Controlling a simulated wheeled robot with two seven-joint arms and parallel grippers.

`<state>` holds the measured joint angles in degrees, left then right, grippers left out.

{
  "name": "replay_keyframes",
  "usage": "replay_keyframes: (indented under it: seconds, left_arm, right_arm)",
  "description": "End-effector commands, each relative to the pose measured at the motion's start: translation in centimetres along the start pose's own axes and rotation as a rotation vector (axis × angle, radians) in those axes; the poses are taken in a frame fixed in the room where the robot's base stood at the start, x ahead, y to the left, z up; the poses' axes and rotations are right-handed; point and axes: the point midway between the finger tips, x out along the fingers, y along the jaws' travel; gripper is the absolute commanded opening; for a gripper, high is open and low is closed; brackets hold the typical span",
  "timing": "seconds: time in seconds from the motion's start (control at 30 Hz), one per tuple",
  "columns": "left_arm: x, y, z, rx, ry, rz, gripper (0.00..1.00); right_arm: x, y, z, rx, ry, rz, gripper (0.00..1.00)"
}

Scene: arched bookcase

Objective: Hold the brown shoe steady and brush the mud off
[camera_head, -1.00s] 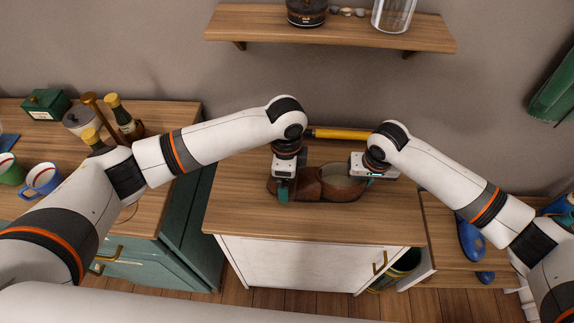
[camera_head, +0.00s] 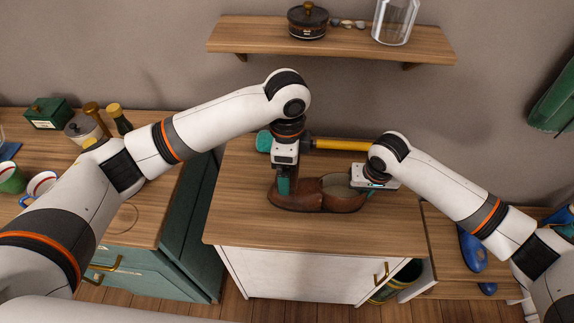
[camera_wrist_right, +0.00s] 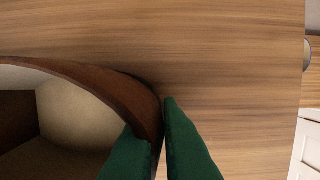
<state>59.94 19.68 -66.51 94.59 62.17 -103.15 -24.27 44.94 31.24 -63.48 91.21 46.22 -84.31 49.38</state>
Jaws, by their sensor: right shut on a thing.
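The brown shoe (camera_head: 340,195) stands on the cabinet top (camera_head: 240,220) in the head view, toe to the left and its opening up. My right gripper (camera_head: 372,186) is shut on the rim at its right end. In the right wrist view one green finger (camera_wrist_right: 130,158) is inside the shoe (camera_wrist_right: 125,90) and the other is outside. My left gripper (camera_head: 284,187) points down over the toe; its jaw gap and any contact are unclear. A brush with a yellow handle (camera_head: 340,145) and teal head (camera_head: 264,141) lies behind the shoe. I cannot make out mud.
A wall shelf (camera_head: 270,37) with a dark pot (camera_head: 307,20) and a glass jar (camera_head: 395,20) hangs behind. Blue boots (camera_head: 471,250) are at the right. The cabinet's front left is clear.

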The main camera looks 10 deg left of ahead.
Motion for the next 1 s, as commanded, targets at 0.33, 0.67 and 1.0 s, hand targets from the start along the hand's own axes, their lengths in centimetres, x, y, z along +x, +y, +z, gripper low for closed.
replay_keyframes:
  seconds: [0.33,0.67,1.0]
  left_arm:
    - [0.0,0.0,0.0,0.0,0.0,0.0,0.63]
    - [0.0,0.0,0.0,0.0,0.0,0.0,0.63]
    - [0.0,0.0,0.0,0.0,0.0,0.0,0.63]
  right_arm:
    - [0.0,0.0,0.0,0.001,-0.001,0.001,0.09]
    - [0.0,0.0,0.0,0.0,0.0,0.0,0.31]
    - [-3.2,0.0,0.1,-0.001,-0.004,0.001,0.31]
